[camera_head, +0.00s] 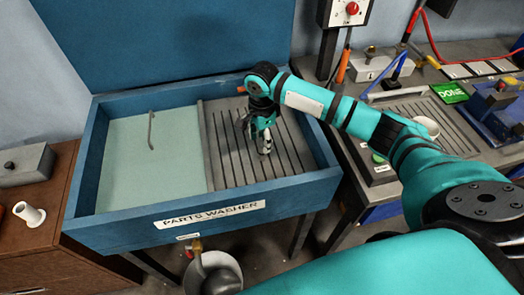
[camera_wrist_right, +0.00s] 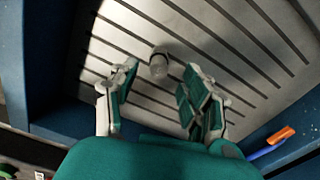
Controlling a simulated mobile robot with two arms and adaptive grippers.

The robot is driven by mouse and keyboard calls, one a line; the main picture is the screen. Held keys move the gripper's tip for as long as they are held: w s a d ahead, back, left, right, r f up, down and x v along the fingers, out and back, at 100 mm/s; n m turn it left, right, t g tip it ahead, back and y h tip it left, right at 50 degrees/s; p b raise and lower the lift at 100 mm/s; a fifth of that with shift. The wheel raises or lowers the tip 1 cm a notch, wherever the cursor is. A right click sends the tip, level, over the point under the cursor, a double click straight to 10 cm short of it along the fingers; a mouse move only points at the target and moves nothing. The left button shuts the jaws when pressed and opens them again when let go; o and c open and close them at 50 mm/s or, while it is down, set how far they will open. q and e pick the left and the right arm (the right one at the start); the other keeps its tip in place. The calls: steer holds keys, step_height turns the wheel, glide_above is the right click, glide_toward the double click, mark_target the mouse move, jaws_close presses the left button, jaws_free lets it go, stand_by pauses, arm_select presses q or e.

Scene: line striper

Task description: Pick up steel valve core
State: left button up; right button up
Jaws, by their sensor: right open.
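The steel valve core (camera_wrist_right: 158,65) looks like a small grey cylinder on the slatted drain board, just beyond my fingertips in the right wrist view. My right gripper (camera_wrist_right: 158,85) is open, its two fingers apart on either side of the line to the core, and nothing is between the pads. In the head view my right gripper (camera_head: 262,138) points down over the slatted right half of the parts washer (camera_head: 200,222). There the core is hard to tell from the fingertips. My left gripper is not in view.
The washer has raised blue walls around the slatted board (camera_head: 290,165) and a pale basin (camera_head: 135,180) with a thin bent rod (camera_head: 151,130). An orange-and-blue tool (camera_wrist_right: 275,141) lies at the rim. A bench with a green DONE sign (camera_head: 450,93) stands right.

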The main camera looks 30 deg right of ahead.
mark_target(262, 146)
step_height(262, 146, down, 4)
steer(key=shift+s+f+p, duration=0.1)
steer(key=shift+p, duration=0.25)
steer(key=shift+a, duration=0.1)
jaws_close()
